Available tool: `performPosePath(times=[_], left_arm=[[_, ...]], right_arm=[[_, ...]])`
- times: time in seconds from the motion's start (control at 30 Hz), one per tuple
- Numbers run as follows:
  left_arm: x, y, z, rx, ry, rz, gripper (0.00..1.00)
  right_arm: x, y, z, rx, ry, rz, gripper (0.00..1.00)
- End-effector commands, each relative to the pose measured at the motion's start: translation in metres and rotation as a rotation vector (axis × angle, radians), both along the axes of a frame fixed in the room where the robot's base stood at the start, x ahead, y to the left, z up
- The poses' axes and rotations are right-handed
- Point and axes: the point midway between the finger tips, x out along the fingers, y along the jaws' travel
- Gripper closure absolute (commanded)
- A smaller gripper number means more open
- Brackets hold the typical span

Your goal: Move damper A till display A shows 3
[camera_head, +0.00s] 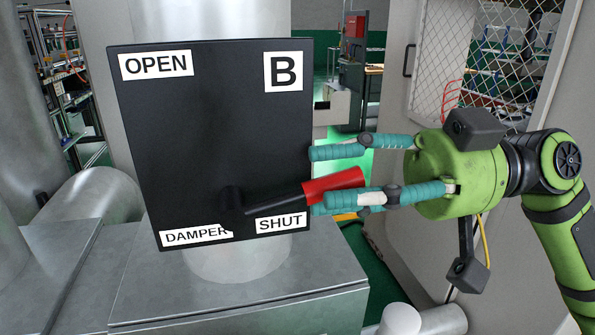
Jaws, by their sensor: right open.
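A black panel (215,115) carries the letter B, the word OPEN at top left, and DAMPER and SHUT at the bottom. Its black lever (270,204) points right and slightly up from a pivot low on the panel, just above the SHUT label (281,222). The lever ends in a red handle (325,185). My right gripper (313,180) is open at the panel's right edge. The red handle lies between its teal fingers in the picture, close to the lower one; contact cannot be told. No panel marked A and no display show. My left gripper is out of view.
The panel stands before a wide grey duct (240,18) above a metal box (240,295). A grey cabinet with a mesh door (510,50) stands behind my right arm. White cylindrical parts (402,320) stand at the bottom right.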

Motion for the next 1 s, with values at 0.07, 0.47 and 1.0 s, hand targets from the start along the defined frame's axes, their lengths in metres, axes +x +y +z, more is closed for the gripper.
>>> performPosePath(times=[0.07,0.47,1.0], left_arm=[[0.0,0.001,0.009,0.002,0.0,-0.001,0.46],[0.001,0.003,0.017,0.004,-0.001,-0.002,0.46],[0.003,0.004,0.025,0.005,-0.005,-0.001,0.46]], right_arm=[[-0.004,0.012,0.004,0.0,-0.001,0.002,0.57],[-0.01,0.037,0.0,0.003,-0.001,-0.003,0.57],[-0.01,0.037,0.007,-0.017,-0.011,-0.001,1.0]])
